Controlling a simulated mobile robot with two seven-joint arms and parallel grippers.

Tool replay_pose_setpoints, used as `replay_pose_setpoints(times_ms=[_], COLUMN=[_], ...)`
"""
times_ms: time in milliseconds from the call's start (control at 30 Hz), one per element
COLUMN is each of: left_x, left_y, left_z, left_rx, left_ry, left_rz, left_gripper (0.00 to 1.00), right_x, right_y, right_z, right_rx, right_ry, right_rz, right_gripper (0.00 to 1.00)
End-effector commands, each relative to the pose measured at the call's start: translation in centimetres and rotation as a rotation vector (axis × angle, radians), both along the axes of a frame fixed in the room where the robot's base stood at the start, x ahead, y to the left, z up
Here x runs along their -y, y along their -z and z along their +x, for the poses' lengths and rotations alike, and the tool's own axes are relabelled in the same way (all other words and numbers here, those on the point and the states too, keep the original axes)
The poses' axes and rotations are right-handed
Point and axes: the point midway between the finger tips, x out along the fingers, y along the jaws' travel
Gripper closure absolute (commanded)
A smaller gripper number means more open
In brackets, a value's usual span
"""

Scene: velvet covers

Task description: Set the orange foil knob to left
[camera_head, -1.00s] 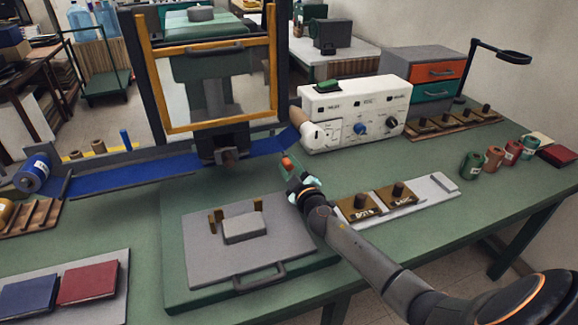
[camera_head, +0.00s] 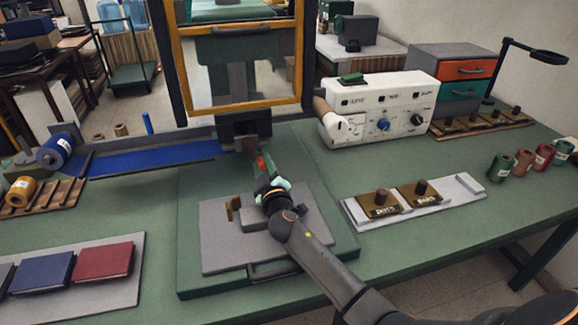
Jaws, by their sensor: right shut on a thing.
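My right gripper (camera_head: 265,174) is over the grey plate of the press, just below and in front of the dark press head (camera_head: 245,128). It appears shut on a small orange-red piece (camera_head: 262,162). That piece is too small to tell whether it is a knob. The white control box (camera_head: 377,106) stands to the right, apart from my gripper. Its front has a white knob (camera_head: 337,128) at left, a blue knob (camera_head: 383,125) in the middle and a black knob (camera_head: 417,119) at right. No orange knob is clear on it. My left gripper is not in view.
The blue foil strip (camera_head: 150,168) runs from the blue roll (camera_head: 55,152) toward the press. Two brass type blocks (camera_head: 380,202) sit on a pale tray right of my arm. Books (camera_head: 102,262) lie at left. The green table between press and box is clear.

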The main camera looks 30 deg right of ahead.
Motion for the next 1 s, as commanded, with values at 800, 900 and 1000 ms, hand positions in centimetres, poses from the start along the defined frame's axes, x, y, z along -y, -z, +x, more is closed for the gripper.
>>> replay_pose_setpoints(times_ms=[800, 900, 1000], left_x=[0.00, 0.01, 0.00], left_y=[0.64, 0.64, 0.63], left_z=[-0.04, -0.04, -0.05], left_rx=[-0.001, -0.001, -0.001], left_ry=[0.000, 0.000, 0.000], left_rz=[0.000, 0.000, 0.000], left_gripper=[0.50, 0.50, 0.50], right_x=[-1.60, -1.57, -1.60], right_y=[0.00, 0.00, 0.00], right_z=[0.34, 0.35, 0.23], right_rx=[-0.002, -0.002, -0.002], right_ry=[-0.001, -0.001, -0.001], right_rz=[-0.002, -0.002, -0.002], right_gripper=[0.35, 0.35, 0.35])
